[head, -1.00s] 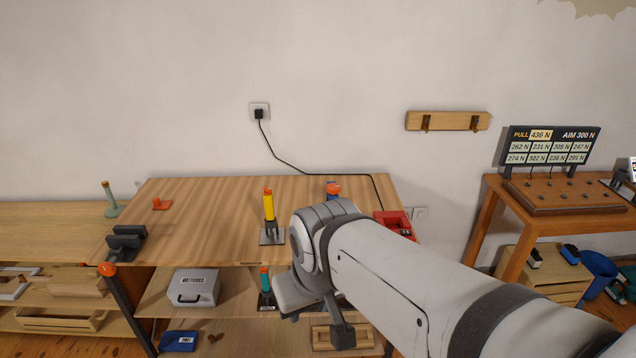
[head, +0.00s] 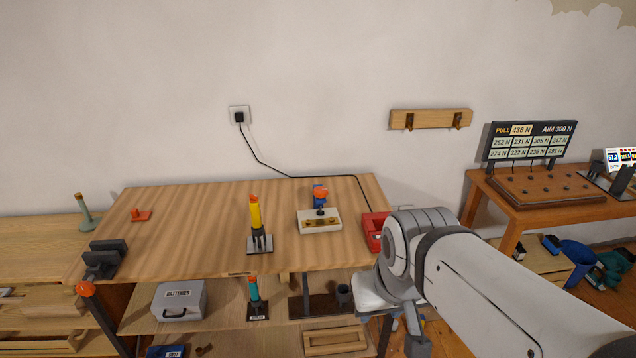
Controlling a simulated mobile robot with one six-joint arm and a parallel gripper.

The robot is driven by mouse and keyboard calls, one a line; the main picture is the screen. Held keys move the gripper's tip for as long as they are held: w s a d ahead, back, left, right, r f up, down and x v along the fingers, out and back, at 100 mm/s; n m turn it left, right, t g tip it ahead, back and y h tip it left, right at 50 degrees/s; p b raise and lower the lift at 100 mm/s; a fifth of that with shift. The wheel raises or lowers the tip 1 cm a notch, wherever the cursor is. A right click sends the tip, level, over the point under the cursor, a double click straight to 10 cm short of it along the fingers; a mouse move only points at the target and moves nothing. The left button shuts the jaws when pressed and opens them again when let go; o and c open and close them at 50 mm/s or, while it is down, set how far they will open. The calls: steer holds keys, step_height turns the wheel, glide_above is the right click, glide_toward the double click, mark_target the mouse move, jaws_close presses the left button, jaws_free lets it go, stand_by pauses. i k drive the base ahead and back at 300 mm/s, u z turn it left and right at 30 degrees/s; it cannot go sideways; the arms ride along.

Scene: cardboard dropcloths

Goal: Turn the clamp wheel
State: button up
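A dark grey clamp or vise (head: 104,260) sits at the left front edge of the wooden workbench (head: 190,215). An orange-red round knob or wheel (head: 85,288) shows just below it at the bench edge. Another orange-red knob with blue under it (head: 320,196) stands on a cream block (head: 320,222) at the right of the bench top. I cannot tell for sure which is the clamp wheel. My gripper (head: 416,343) is at the front right of the bench, apart from both knobs. Its fingers are mostly hidden, so its opening does not show.
A yellow upright tool (head: 255,222) stands mid-bench and a red box (head: 374,231) at its right end. A power cord (head: 290,174) runs to the wall socket. A grey battery box (head: 180,300) sits on the shelf below. The bench's left middle is clear.

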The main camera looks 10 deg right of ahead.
mark_target(319, 192)
steer(key=u, duration=0.05)
steer(key=i, duration=1)
steer(key=z, duration=0.05)
